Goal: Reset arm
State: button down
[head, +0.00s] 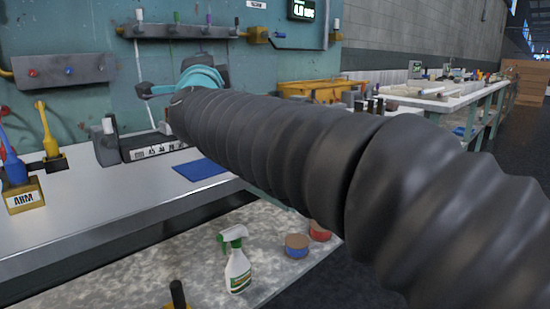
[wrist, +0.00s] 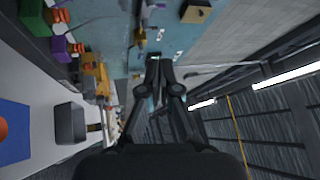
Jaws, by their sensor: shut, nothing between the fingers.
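My arm, in a black ribbed sleeve, crosses the head view from the lower right to the upper middle. It ends at a teal band in front of the wall, and my gripper's fingers cannot be made out there. In the wrist view my gripper (wrist: 160,68) points away from the camera into open space. Its two dark fingers come together at the tips, with nothing between them. It touches nothing that I can see. The wrist view is turned on its side, with the ceiling lights at the right.
The workbench (head: 110,215) is at the left, with a blue mat (head: 201,169) and a yellow ARM-labelled holder (head: 24,197). A spray bottle (head: 236,262) and small tubs (head: 297,246) stand on the lower shelf. A rail of tools (head: 190,31) hangs on the teal wall.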

jog(key=s+d+f+n+g+h, duration=0.1)
jog(key=s+d+f+n+g, duration=0.3)
jog(key=s+d+f, duration=0.5)
jog(key=s+d+f+n+g+h+p, duration=0.1)
jog(key=s+d+f+n+g, duration=0.4)
jog(key=s+d+f, duration=0.5)
jog(key=s+d+f+n+g+h, duration=0.2)
jog(key=s+d+f+n+g, duration=0.3)
jog(key=f, duration=1.6)
jog(key=s+d+g, duration=0.1)
jog(key=s+d, duration=0.4)
jog(key=d, duration=0.1)
